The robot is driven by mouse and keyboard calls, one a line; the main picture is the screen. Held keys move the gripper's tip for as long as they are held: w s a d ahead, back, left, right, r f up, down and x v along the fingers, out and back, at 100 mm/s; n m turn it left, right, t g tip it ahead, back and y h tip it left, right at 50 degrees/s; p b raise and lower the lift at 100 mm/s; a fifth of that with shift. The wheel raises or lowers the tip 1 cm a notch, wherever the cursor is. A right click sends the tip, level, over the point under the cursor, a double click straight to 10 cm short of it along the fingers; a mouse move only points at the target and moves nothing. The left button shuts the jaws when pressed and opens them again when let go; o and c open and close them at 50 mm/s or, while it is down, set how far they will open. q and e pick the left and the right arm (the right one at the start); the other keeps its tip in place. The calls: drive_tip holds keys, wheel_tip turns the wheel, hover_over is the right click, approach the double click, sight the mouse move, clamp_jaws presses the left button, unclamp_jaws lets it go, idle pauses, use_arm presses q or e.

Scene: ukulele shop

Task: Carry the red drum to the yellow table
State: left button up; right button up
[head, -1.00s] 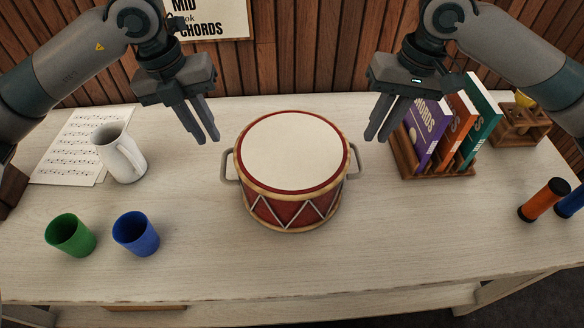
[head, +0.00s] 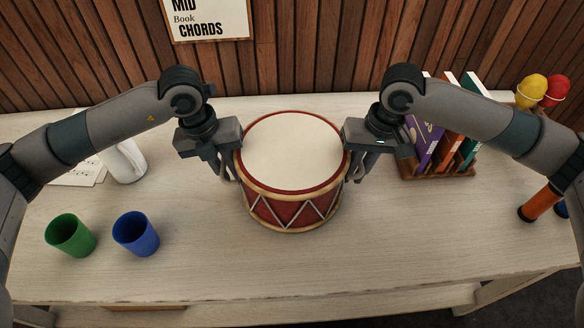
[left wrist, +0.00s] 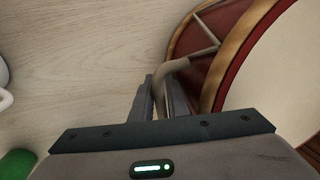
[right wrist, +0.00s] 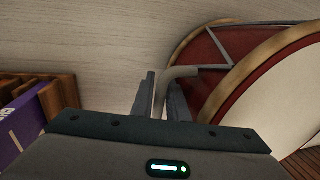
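The red drum (head: 292,170) with a cream top stands upright on a pale wooden table (head: 330,267). My left gripper (head: 230,174) is at the drum's left handle; in the left wrist view this grey handle (left wrist: 161,92) runs between the two fingers. My right gripper (head: 354,172) is at the right handle; in the right wrist view that handle (right wrist: 162,90) lies between the fingers. Both grippers look open around the handles, with narrow gaps beside them. The finger tips are partly hidden in the head view. No yellow table is in view.
A green cup (head: 70,236), a blue cup (head: 137,233) and a white jug (head: 124,162) stand left of the drum. A rack of books (head: 440,172) is close on the right, with maracas behind it. The table in front is clear.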

use_arm(q)
drive_tip(key=shift+f, duration=0.2)
use_arm(e)
drive_tip(key=shift+f, duration=0.2)
use_arm(q)
clamp_jaws()
use_arm(e)
clamp_jaws()
use_arm(q)
drive_tip(key=shift+w+r, duration=0.1)
drive_tip(key=shift+r, duration=0.05)
use_arm(e)
drive_tip(key=shift+w+r, duration=0.1)
drive_tip(key=shift+r, duration=0.05)
idle(0.8)
use_arm(q)
drive_tip(key=shift+r, duration=0.1)
use_arm(e)
drive_tip(key=shift+r, duration=0.1)
